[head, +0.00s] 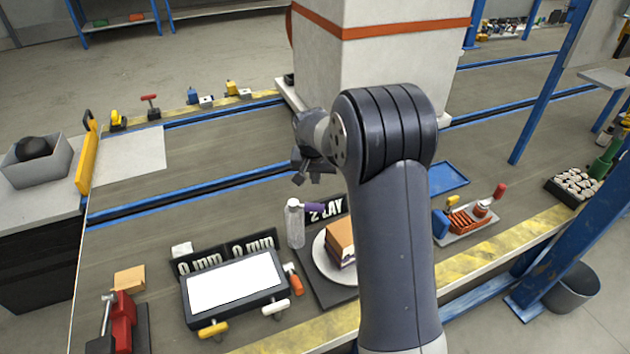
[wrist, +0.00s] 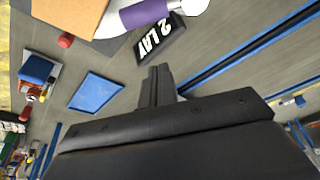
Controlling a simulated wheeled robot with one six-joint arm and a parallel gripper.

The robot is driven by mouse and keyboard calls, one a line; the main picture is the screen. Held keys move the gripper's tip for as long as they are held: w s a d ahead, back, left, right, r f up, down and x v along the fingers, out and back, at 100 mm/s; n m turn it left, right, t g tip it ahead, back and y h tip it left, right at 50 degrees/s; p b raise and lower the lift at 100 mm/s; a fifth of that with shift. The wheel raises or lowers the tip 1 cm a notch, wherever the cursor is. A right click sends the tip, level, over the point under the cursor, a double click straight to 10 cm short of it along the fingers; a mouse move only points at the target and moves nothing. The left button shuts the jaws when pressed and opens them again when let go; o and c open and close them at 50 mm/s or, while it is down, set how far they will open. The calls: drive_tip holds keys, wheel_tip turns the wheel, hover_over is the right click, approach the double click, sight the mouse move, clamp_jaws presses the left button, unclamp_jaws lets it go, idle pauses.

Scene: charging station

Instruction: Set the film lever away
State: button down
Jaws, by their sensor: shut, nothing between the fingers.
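A purple handle (head: 311,208), which looks like the film lever, sticks out to the right of a white upright cylinder (head: 295,230), in front of a black "2 LAY" sign (head: 328,210). In the wrist view the purple handle (wrist: 145,14) is at the top, left of the "2 LAY" sign (wrist: 162,40). Beside the cylinder, an orange-brown box (head: 340,238) stands on a round pale plate (head: 322,262). My gripper (head: 307,180) is shut and empty, above and behind the handle, apart from it. In the wrist view my gripper (wrist: 158,72) points toward the sign.
A white-screened panel (head: 235,283) with "0 mm" displays is front left. A red clamp (head: 122,310) is at far left front. A blue tray (head: 449,177) and a small tray of parts (head: 470,222) lie right of my arm. A large white column (head: 380,60) stands behind.

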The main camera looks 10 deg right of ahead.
sight(310, 207)
drive_tip(key=a+x, duration=0.1)
drive_tip(key=x, duration=0.7)
drive_tip(key=shift+s+a+r, duration=0.1)
drive_tip(key=shift+s+r, duration=0.2)
drive_tip(key=shift+s, duration=0.65)
drive_tip(key=shift+s+r, duration=0.25)
drive_tip(key=shift+s, duration=0.7)
drive_tip(key=shift+b, duration=0.35)
